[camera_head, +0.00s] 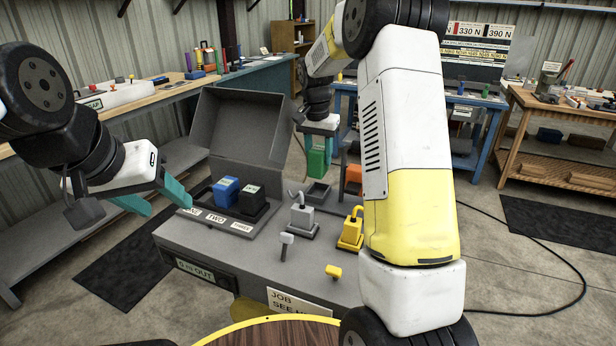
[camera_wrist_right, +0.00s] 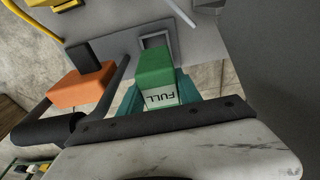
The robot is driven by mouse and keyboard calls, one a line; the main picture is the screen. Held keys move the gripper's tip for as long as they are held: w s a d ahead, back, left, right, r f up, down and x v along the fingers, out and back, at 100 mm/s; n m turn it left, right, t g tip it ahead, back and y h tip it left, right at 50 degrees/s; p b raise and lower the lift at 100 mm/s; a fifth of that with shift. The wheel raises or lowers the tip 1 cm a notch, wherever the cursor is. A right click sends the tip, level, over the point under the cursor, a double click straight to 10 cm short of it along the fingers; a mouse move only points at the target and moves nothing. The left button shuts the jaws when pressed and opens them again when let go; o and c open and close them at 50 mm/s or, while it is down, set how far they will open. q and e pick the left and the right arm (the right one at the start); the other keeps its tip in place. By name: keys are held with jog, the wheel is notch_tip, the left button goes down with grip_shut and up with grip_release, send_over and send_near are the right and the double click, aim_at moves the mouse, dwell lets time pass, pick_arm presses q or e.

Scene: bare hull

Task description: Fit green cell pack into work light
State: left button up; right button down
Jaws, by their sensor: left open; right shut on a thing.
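The green cell pack (camera_head: 317,163) hangs upright below my right gripper (camera_head: 319,138), which is shut on it. In the right wrist view the green cell pack (camera_wrist_right: 156,66) sits between the teal fingers, with a "FULL" label towards the camera. A grey square-mouthed holder (camera_head: 318,192) lies just below it in the head view; the pack looks apart from it. An orange body (camera_head: 353,179), partly hidden by my right arm, stands beside it; the right wrist view shows this orange body (camera_wrist_right: 80,90) with a black part. I cannot tell for sure which is the work light. My left gripper (camera_head: 160,201) is open and empty.
An open grey case (camera_head: 240,130) holds a blue pack (camera_head: 226,190) and a black pack (camera_head: 252,201) behind numbered labels. A grey hooked fixture (camera_head: 301,217) and a yellow hooked one (camera_head: 351,231) stand on the grey bench (camera_head: 215,245). Small levers stand nearer the front.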

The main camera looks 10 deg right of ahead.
aim_at(317, 150)
notch_tip(317, 150, down, 8)
jog(key=shift+r, duration=0.1)
dwell(0.4)
jog(key=c, duration=0.8)
grip_release()
jog(key=r, duration=0.3)
jog(key=s+r, duration=0.1)
jog(key=r, duration=0.3)
jog(key=a+r, duration=0.1)
jog(key=r, duration=0.3)
jog(key=shift+s+r, duration=0.2)
jog(key=shift+s, duration=0.05)
jog(key=s+a+r+n+t+y, duration=0.1)
jog(key=s+r+n+t, duration=0.3)
jog(key=s, duration=0.7)
jog(key=s+a+r+n+g+y, duration=0.15)
jog(key=s+r, duration=0.45)
jog(key=s, duration=0.9)
jog(key=s+a+f+n+t, duration=0.1)
jog(key=s, duration=0.2)
jog(key=s+f+n+t, duration=0.1)
jog(key=s, duration=0.1)
jog(key=shift+s+a+y, duration=0.15)
jog(key=shift+s+y, duration=0.2)
jog(key=shift+s, duration=0.05)
